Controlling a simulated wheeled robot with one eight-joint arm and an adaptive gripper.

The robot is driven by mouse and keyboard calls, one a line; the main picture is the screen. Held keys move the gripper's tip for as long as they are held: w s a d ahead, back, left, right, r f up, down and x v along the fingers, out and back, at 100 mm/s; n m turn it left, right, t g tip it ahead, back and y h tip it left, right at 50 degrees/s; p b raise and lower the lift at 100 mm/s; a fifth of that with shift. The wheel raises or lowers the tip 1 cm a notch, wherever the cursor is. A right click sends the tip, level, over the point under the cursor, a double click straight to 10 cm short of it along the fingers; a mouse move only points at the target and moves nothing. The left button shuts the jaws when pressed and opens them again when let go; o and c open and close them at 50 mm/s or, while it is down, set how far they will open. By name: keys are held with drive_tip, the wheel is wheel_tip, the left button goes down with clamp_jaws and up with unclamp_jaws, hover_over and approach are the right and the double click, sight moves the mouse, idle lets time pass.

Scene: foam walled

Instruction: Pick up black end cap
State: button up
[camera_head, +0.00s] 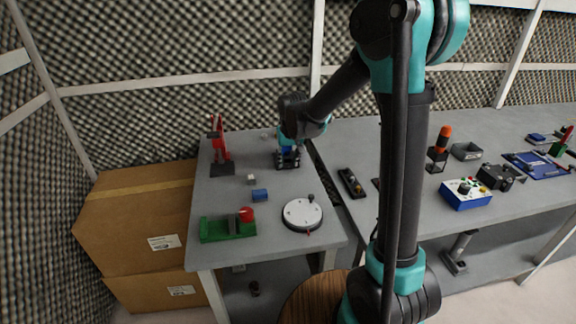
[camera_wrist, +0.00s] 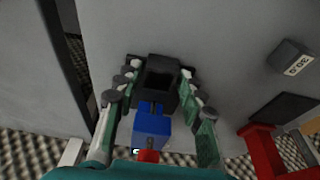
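A black hollow block-like piece (camera_wrist: 163,72), which looks like the black end cap, lies in the middle of the wrist view with its dark opening facing me. A blue block (camera_wrist: 151,131) with a red part shows just below it in that view. My gripper (camera_wrist: 160,88) is open, with one finger on each side of the black piece. I cannot tell whether the pads touch it. In the head view my gripper (camera_head: 288,160) is low over the far part of the left table, and it largely hides the black piece.
A red stand (camera_head: 220,150) is left of my gripper. A small grey block (camera_wrist: 290,57) is close by. A gap separates the right table (camera_head: 350,140).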

drive_tip(key=c, duration=0.7)
wheel_tip(320, 180, up, 20)
idle(0.5)
